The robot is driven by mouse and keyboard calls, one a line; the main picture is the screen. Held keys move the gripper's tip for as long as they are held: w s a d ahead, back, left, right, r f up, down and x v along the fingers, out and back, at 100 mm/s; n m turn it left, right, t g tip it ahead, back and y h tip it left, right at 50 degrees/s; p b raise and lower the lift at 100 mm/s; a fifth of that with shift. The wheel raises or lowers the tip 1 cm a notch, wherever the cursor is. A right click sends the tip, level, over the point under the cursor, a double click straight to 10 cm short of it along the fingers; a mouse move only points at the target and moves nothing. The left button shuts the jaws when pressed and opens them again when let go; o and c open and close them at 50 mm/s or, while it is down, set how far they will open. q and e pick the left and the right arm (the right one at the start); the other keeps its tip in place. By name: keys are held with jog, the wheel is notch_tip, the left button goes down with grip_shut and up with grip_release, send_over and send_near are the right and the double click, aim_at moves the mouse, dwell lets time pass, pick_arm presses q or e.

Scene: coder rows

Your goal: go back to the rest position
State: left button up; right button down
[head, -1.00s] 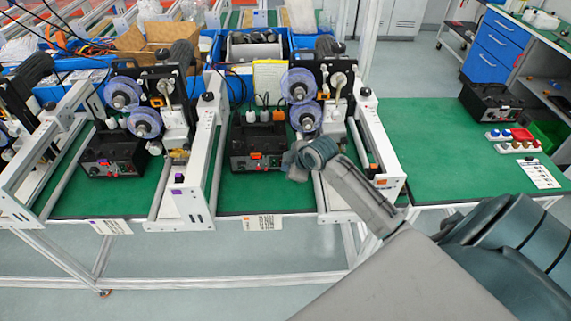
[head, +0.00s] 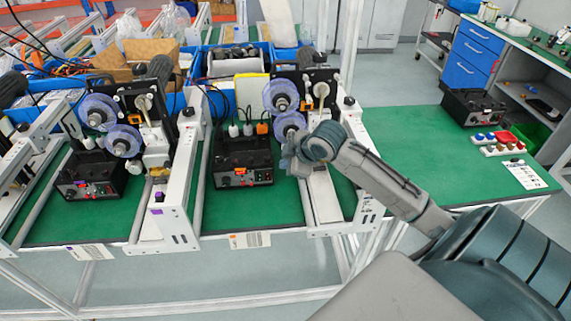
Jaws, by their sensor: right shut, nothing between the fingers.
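My right arm reaches in from the lower right of the head view. My right gripper (head: 290,160) is at its end, in front of the middle coder machine (head: 287,122) and right of its black control box (head: 240,172). The fingers are small and partly hidden by the wrist, and they look shut with nothing held. Whether the gripper touches the machine cannot be told from this view. My left gripper is not in view.
Another coder machine (head: 115,140) with a black box (head: 90,175) stands at left. At right, the green table (head: 420,150) holds a black case (head: 473,107), coloured knobs (head: 484,137) and a white label sheet (head: 523,174). White rails (head: 170,200) separate the stations. Blue bins stand behind.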

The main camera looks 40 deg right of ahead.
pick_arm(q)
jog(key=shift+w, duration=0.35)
pick_arm(e)
jog(key=shift+a, duration=0.1)
